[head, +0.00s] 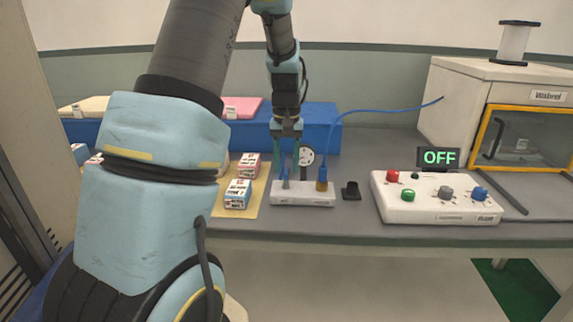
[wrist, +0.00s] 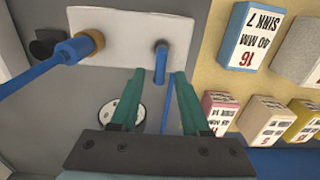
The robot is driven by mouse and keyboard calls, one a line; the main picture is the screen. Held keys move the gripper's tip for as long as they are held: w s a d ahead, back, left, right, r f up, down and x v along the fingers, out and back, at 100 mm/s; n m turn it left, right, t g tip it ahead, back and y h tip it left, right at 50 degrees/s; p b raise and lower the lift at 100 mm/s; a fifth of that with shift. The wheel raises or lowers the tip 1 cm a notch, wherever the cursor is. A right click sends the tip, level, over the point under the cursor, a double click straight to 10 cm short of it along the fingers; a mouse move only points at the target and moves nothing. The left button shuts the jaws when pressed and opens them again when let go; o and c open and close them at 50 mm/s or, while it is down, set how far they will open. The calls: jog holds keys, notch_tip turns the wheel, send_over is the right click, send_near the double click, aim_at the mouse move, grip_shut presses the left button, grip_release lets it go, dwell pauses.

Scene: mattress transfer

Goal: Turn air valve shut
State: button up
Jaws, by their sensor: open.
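The air valve is a white block (head: 290,199) on the grey table, with a blue lever (head: 285,171) at its left end. A blue hose runs from a brass fitting (head: 321,185) at its right end. The block (wrist: 118,20) and the upright-looking blue lever (wrist: 161,65) also show in the wrist view. My gripper (head: 287,162) is above the lever, pointing down. In the wrist view my gripper (wrist: 159,76) is open, with one green finger on each side of the lever's end. A gap shows on both sides; I see no contact.
A round gauge (head: 307,156) stands just behind the block. Labelled boxes (head: 238,194) sit on a yellow mat to the left. A blue mattress-like block (head: 335,119) lies behind.

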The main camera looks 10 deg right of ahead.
aim_at(286, 169)
notch_tip(286, 169, up, 11)
jog(key=b, duration=0.1)
jog(key=shift+f, duration=0.2)
jog(key=s+a+f, duration=0.5)
jog(key=s+a, duration=0.2)
jog(key=s, duration=0.1)
jog(key=s+a+f+t, duration=0.1)
jog(key=s+a+f, duration=0.4)
jog(key=s+a, duration=0.2)
jog(key=shift+s+a+f+n+t, duration=0.3)
jog(key=shift+s+f+n, duration=0.1)
jog(key=shift+s, duration=0.5)
